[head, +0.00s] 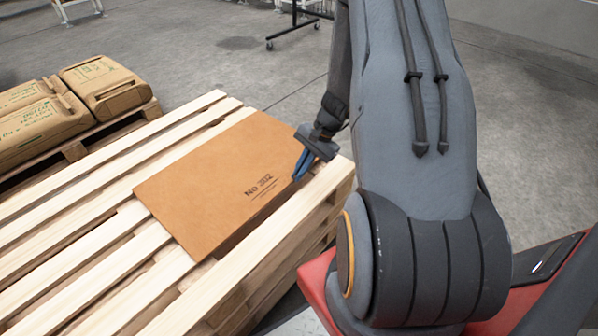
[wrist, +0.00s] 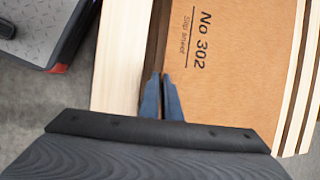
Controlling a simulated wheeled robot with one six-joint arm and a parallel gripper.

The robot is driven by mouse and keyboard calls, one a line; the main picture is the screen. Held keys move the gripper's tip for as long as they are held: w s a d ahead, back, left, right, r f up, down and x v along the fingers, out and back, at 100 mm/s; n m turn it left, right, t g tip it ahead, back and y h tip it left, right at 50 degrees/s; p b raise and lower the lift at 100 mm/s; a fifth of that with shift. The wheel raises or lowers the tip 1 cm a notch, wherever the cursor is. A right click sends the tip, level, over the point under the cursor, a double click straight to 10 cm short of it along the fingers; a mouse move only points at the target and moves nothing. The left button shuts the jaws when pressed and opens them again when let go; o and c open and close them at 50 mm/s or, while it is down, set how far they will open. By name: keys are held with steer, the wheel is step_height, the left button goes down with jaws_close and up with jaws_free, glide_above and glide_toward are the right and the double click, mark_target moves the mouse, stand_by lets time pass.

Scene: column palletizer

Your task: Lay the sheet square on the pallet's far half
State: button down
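The sheet (head: 215,180) is a flat brown board printed "No 302". It lies across the slats of the wooden pallet (head: 60,245), toward the pallet's right end in the head view. A darker brown strip shows along its near edge. In the wrist view the sheet (wrist: 235,90) fills the right side, beside a pale slat. My gripper (head: 300,164) is at the sheet's right end, by the near corner. In the wrist view its blue fingers (wrist: 162,82) are close together at the sheet's edge, which appears to run between them. The tips partly hide that edge.
Brown printed sacks (head: 103,82) lie on another pallet at the back left. A wheeled dark frame (head: 292,30) stands on the floor behind. Open grey floor (head: 215,60) lies beyond the pallet.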

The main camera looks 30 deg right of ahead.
steer(key=shift+f, duration=0.25)
steer(key=c, duration=1.9)
jaws_free()
steer(key=shift+r, duration=0.1)
steer(key=v, duration=0.7)
steer(key=shift+d+r+p, duration=0.2)
steer(key=shift+r+p, duration=0.05)
steer(key=shift+p, duration=0.15)
